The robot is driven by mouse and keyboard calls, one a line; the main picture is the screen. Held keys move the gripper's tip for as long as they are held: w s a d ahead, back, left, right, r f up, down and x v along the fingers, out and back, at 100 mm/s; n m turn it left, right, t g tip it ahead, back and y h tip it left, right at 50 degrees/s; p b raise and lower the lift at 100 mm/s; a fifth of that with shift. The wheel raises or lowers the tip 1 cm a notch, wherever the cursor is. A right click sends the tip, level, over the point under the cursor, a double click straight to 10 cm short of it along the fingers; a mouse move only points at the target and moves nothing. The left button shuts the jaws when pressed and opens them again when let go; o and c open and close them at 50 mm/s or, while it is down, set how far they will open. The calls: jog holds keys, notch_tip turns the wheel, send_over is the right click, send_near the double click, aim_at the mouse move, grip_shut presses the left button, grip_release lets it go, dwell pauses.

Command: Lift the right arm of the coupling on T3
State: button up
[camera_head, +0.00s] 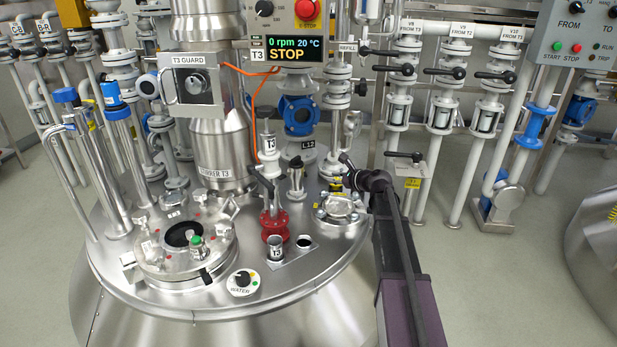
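The tank T3 (130,285) has a round steel lid crowded with fittings. A slim white and steel fitting with a T3 label (268,150) stands upright on a red flanged valve (274,226); it looks like the coupling. My dark arm rises from the bottom, right of the lid. My gripper (350,167) is at its upper end, right of the coupling and apart from it in the picture. Its fingers are small and dark, so their opening is unclear. I see nothing held.
A short black-topped fitting (296,178) stands between the coupling and my gripper. A clamped round port (341,207) lies just below my gripper. A small steel cup labelled T3 (275,248) sits in front. An orange cable (254,110) hangs behind. Valve pipes (440,112) stand right.

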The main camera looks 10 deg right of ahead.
jog(key=b+x, duration=0.5)
jog(key=x, duration=0.8)
jog(key=shift+w+a+f, duration=0.15)
jog(key=shift+w+f, duration=0.05)
jog(key=shift+w, duration=0.05)
grip_shut()
